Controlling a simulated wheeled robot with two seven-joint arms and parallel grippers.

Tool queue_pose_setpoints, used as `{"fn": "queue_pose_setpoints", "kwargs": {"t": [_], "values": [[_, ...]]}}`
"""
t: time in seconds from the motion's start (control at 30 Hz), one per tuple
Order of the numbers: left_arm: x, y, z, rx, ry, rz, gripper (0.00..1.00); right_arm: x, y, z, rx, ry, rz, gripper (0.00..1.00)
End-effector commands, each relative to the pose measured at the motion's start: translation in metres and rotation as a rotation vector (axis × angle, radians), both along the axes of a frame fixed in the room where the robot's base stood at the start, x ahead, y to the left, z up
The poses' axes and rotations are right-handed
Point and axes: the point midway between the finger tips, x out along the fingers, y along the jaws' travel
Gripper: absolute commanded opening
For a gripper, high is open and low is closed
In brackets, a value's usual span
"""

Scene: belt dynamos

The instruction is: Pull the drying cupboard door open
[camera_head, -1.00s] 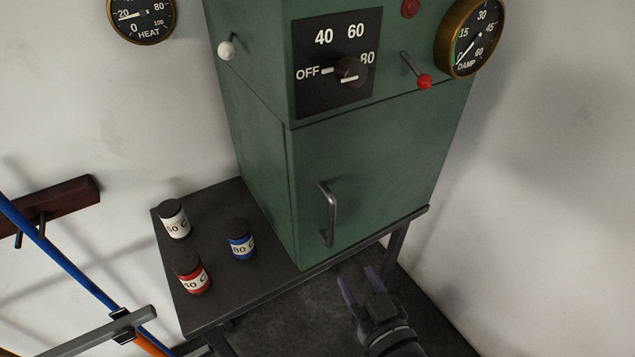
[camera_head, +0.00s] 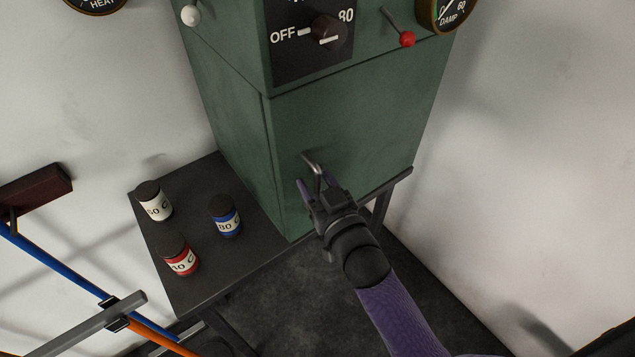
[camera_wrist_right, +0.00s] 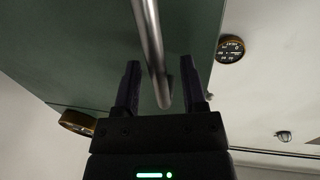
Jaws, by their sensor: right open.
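The green drying cupboard door (camera_head: 350,130) is shut, flush with the cupboard front. Its grey metal bar handle (camera_head: 311,163) is mostly hidden behind my right gripper (camera_head: 312,184) in the head view. In the right wrist view the handle (camera_wrist_right: 152,50) runs down between the two dark fingers of the right gripper (camera_wrist_right: 162,88). The fingers are apart, one on each side of the bar, with a gap visible on the left. The door surface (camera_wrist_right: 90,45) fills the background behind the left finger. My left gripper is not in view.
White (camera_head: 153,201), blue (camera_head: 226,217) and red (camera_head: 179,254) labelled jars stand on the dark table (camera_head: 200,290) left of the cupboard. A dial (camera_head: 328,32) and a red-tipped lever (camera_head: 405,38) sit above the door. Blue and orange poles are at lower left.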

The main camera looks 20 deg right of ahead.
Motion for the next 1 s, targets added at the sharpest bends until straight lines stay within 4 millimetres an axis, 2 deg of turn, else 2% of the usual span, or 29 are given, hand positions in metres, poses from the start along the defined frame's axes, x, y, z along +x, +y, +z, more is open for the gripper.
{"fn": "queue_pose_setpoints", "kwargs": {"t": [0.03,0.2,0.3,1.0], "values": [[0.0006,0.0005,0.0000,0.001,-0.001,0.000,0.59,-0.0001,0.0000,0.0000,0.000,0.000,0.000,0.54],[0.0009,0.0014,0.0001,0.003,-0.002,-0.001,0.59,-0.0003,-0.0001,0.0000,0.000,0.000,0.000,0.18],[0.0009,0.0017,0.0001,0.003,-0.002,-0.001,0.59,-0.0003,-0.0001,-0.0001,0.000,0.000,0.000,0.00],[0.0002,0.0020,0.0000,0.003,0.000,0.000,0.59,-0.0005,-0.0002,-0.0002,0.000,0.000,0.000,0.00]]}}
